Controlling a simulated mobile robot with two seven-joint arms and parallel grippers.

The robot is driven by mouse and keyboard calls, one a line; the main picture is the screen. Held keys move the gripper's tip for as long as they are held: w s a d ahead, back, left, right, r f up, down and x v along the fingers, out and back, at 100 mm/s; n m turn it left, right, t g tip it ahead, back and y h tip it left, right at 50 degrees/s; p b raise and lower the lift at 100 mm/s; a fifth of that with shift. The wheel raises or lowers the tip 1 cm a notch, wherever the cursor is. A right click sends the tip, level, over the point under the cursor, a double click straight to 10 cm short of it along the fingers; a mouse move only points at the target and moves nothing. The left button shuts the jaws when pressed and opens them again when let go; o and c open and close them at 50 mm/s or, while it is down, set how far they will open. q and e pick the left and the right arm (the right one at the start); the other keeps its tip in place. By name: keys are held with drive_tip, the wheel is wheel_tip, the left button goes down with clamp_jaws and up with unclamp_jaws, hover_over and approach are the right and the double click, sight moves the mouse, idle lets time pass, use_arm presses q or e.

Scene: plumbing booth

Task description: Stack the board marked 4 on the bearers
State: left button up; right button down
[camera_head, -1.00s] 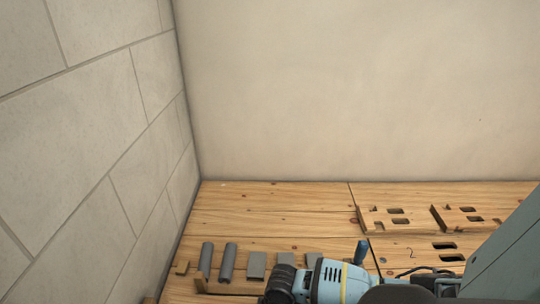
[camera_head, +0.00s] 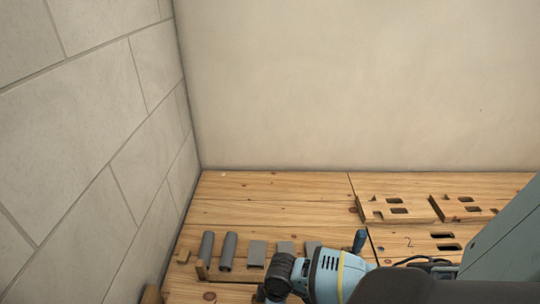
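No board marked 4 can be made out in the head view. A board marked 2 (camera_head: 397,246), with dark slots at its right, lies on the wooden surface at the lower right. Two smaller slotted wooden pieces (camera_head: 385,215) (camera_head: 477,201) lie behind it. I cannot tell any bearers apart from the other wooden parts. Neither of my grippers shows.
A light-blue power tool (camera_head: 326,275) with a black head stands at the bottom centre and hides what is behind it. Grey pipe pieces (camera_head: 228,252) and flat grey pieces (camera_head: 257,253) stand to its left. Planks (camera_head: 270,190) behind are clear up to the wall.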

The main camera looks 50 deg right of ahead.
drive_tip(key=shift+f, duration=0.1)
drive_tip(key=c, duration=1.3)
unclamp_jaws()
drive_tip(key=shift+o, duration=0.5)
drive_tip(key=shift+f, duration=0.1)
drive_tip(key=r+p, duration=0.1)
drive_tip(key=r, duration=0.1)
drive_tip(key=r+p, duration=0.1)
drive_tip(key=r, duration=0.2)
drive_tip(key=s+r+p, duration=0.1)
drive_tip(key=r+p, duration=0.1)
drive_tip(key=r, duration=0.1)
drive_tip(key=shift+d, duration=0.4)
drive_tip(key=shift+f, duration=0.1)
